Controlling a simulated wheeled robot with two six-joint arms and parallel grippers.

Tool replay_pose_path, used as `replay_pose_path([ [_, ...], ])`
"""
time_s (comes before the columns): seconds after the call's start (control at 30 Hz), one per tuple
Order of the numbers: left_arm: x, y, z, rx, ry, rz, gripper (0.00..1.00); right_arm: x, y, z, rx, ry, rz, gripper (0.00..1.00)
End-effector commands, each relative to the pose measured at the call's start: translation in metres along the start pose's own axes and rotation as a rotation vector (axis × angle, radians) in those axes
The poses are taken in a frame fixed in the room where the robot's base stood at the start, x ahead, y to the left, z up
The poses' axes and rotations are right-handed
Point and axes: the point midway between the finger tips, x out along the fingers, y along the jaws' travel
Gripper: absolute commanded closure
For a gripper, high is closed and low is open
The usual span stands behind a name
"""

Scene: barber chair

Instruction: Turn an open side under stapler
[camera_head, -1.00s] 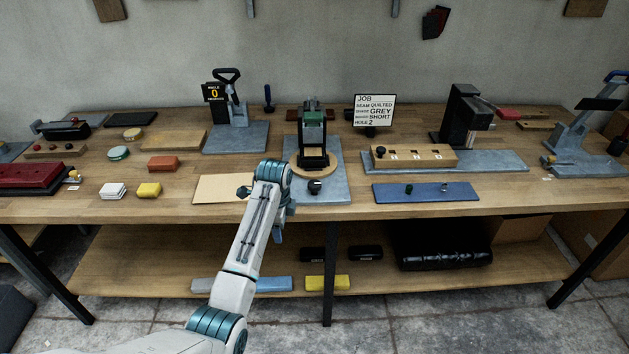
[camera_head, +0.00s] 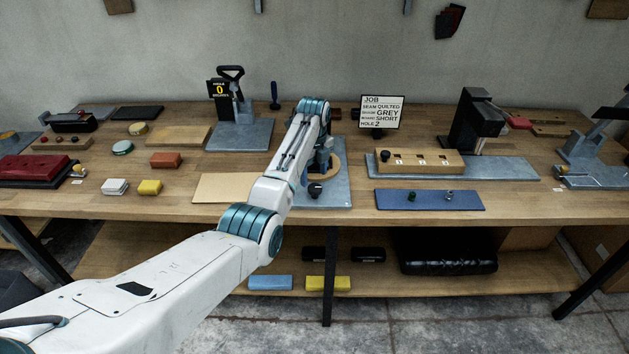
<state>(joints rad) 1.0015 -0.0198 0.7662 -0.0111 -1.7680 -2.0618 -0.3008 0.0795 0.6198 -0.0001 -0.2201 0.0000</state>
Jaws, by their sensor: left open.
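The upholstery stapler is almost wholly hidden behind my left arm. Under it a round wooden board (camera_head: 336,167) shows its right edge, on a grey metal plate (camera_head: 338,194). A black knob (camera_head: 315,190) sits at the plate's front. My left arm reaches in from the lower left, and its wrist is raised in front of the stapler. My left gripper (camera_head: 318,166) is open and points down near the board, mostly hidden by the arm. I cannot tell whether it touches anything. My right gripper is out of view.
A tan sheet (camera_head: 226,187) lies left of the plate. A blue mat (camera_head: 430,200) and a wooden block with holes (camera_head: 420,161) are to the right. A job sign (camera_head: 381,112) stands behind, and a lever press (camera_head: 232,105) stands back left. Bare wood lies at the table's front.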

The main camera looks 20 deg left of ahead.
Motion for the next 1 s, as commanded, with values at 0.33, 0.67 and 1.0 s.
replay_pose_path([
  [0.33,0.043,0.000,0.000,-0.001,0.000,0.000,0.39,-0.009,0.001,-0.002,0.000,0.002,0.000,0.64],
  [0.67,0.046,0.000,0.000,-0.001,0.000,0.000,0.41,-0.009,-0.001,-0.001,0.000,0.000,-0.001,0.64],
  [1.0,0.046,0.000,0.000,-0.002,0.000,-0.001,0.83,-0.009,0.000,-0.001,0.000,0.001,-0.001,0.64],
])
